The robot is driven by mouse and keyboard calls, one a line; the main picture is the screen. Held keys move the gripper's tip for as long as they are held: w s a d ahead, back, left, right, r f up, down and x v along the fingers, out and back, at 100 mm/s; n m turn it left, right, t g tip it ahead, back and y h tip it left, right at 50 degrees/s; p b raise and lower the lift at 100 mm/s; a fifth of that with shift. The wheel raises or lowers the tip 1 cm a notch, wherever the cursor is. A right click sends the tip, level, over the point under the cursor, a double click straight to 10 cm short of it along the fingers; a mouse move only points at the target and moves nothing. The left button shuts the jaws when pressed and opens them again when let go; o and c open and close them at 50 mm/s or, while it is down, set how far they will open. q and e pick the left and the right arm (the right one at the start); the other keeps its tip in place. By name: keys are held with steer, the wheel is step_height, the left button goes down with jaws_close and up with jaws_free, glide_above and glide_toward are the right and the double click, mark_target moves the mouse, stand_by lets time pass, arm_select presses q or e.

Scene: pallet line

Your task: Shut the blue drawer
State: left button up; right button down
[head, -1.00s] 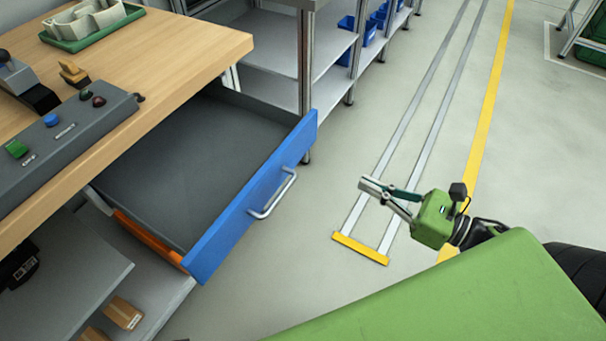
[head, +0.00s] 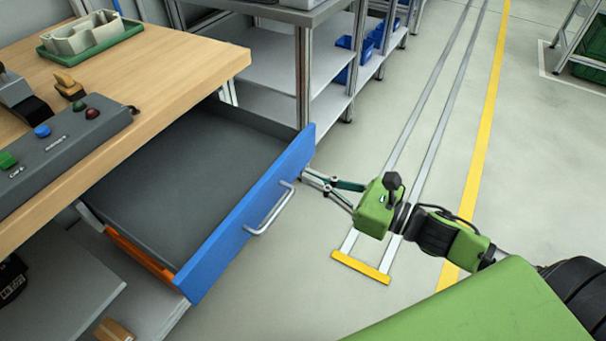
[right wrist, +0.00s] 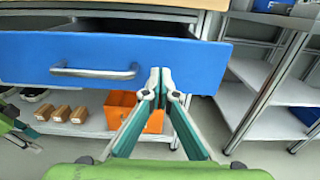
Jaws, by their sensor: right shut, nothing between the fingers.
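The blue drawer (head: 222,250) stands open under the wooden workbench, its grey inside empty in the part I see. Its blue front with a silver bar handle (head: 270,210) also fills the upper part of the right wrist view (right wrist: 205,65). My right gripper (head: 306,177) is shut and empty. Its fingertips are at the outer face of the front, to the right of the handle; whether they touch it I cannot tell. They also show in the right wrist view (right wrist: 160,78). A green and teal part of my left gripper (right wrist: 18,132) shows at that view's left edge, its jaws unclear.
The wooden workbench (head: 180,60) carries a control box with buttons (head: 65,140) and a green tray (head: 128,35). Grey shelving (head: 300,62) stands behind the drawer. An orange bin (right wrist: 120,105) sits below it.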

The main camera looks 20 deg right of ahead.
arm_select(q)
steer(key=shift+r, duration=0.5)
arm_select(e)
steer(key=shift+x, duration=1.4)
